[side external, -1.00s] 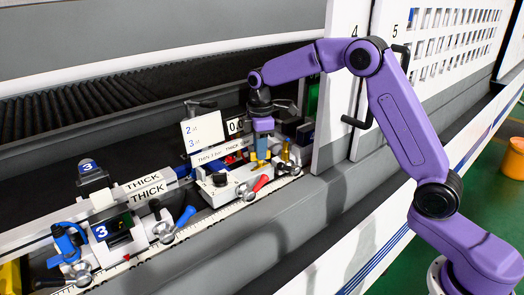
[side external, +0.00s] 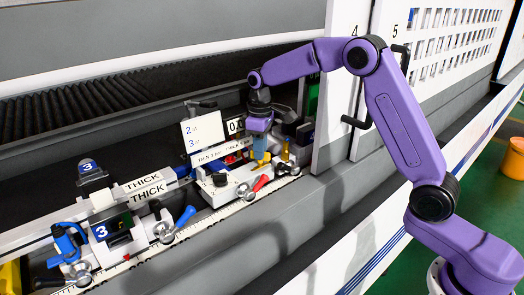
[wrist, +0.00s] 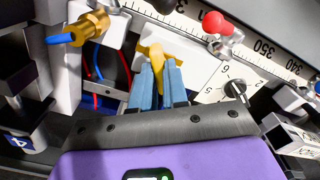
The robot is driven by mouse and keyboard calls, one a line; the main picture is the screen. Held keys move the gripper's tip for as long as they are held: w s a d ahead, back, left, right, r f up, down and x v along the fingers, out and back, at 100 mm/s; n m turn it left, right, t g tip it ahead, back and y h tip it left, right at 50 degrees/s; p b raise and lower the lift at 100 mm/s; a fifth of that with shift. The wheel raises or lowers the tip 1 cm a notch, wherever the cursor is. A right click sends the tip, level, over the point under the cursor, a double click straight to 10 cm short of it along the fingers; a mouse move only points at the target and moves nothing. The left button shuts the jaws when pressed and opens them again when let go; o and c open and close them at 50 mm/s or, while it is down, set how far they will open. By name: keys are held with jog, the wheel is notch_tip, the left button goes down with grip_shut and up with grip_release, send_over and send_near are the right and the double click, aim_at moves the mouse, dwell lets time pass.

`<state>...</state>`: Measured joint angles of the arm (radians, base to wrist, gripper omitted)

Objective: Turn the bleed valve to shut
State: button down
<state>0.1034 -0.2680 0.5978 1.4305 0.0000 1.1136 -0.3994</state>
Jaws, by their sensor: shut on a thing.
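My gripper (wrist: 158,68) points down at the fixture, and its blue fingers are closed around a yellow handle (wrist: 156,50) on a white block. This handle appears to be the bleed valve's; its lower part is hidden by the fingers. In the side view my gripper (side external: 262,158) is low over the white carriage, with yellow showing at its tips. The valve's exact angle is too small to read there.
A brass fitting with a blue end (wrist: 88,28) stands to the left, with red and blue wires near it. A red-knobbed lever (wrist: 215,24) and a small dial (wrist: 235,88) lie to the right. A white sign (side external: 203,131) stands close beside my gripper.

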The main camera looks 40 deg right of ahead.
jog(key=shift+m, duration=1.1)
jog(key=m, duration=0.4)
jog(key=c, duration=1)
grip_release()
jog(key=shift+r, duration=0.1)
jog(key=shift+r, duration=3.4)
